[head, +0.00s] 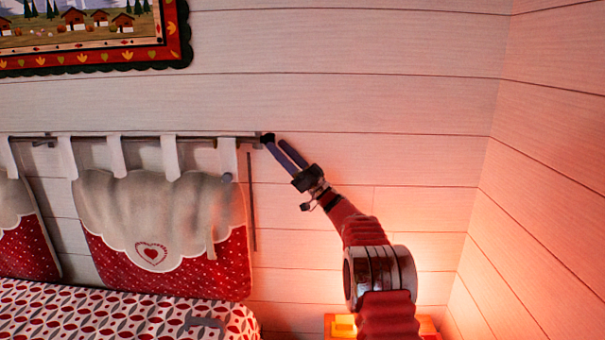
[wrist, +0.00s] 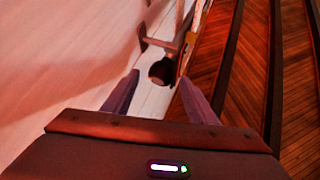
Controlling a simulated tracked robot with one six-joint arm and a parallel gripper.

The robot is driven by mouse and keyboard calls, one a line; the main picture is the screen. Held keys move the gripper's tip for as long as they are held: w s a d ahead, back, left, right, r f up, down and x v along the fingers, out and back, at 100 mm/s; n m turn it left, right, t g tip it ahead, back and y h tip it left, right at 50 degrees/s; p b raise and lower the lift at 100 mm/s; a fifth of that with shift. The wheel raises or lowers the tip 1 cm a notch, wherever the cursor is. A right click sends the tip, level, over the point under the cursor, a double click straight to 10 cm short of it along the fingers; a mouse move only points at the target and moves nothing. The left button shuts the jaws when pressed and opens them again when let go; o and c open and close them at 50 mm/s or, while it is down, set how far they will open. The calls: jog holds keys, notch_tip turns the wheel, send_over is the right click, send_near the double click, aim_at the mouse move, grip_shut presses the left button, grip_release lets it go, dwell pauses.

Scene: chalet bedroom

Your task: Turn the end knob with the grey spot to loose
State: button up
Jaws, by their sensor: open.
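The dark end knob (head: 267,138) sits at the right end of the curtain rod (head: 205,137) on the white plank wall. In the wrist view the knob (wrist: 161,71) is round and dark, with a paler top. I cannot make out a grey spot on it. My gripper (head: 275,144) is open, its two long fingers pointing up and left at the knob. In the wrist view the fingertips of my gripper (wrist: 160,79) flank the knob, one on each side, with visible gaps. I cannot tell how far the tips reach past it.
White hangings with red dotted cushions (head: 160,220) hang from the rod by loops. A bracket (wrist: 157,43) holds the rod close behind the knob. A framed picture (head: 90,35) hangs at upper left. A patterned bed (head: 110,310) lies below. The wall right of the knob is bare.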

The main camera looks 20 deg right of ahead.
jog(key=v, duration=1)
jog(key=shift+a, duration=0.1)
jog(key=s+a+r+n+t+h, duration=0.1)
jog(key=s+a+r+n+h, duration=0.2)
jog(key=r+n, duration=0.3)
jog(key=s+a+r+n+t+h, duration=0.1)
jog(key=s+a+r+n+h, duration=0.2)
jog(key=r, duration=0.4)
jog(key=f+n+h, duration=0.1)
jog(key=f+n, duration=0.1)
jog(key=n, duration=0.2)
jog(key=d+f+n+h, duration=0.1)
jog(key=f+n+h, duration=0.1)
jog(key=f+n, duration=0.1)
jog(key=w+d+f+n+h, duration=0.1)
jog(key=f+n+h, duration=0.1)
jog(key=n, duration=0.4)
jog(key=shift+w+d+f, duration=0.1)
jog(key=shift+d+f, duration=0.05)
jog(key=shift+f, duration=0.05)
